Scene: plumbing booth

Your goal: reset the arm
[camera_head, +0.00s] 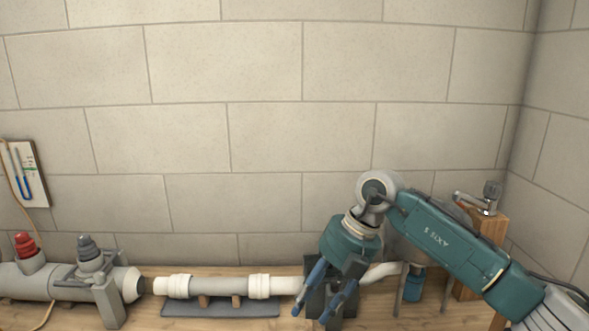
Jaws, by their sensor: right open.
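My right arm (450,240) comes in from the lower right and bends down at its wrist. My right gripper (322,300) has its blue fingers apart and points down, in front of the right end of a white pipe. Nothing shows between the fingers. The gripper hides part of a dark block behind it; I cannot tell whether they touch. My left gripper is not in view.
The white pipe (232,287) lies on supports over a dark mat (220,309) on the wooden bench (180,322). A grey pipe with a red valve (26,246) and a grey valve (89,252) is at left. A faucet (483,202) stands on a wooden block at right.

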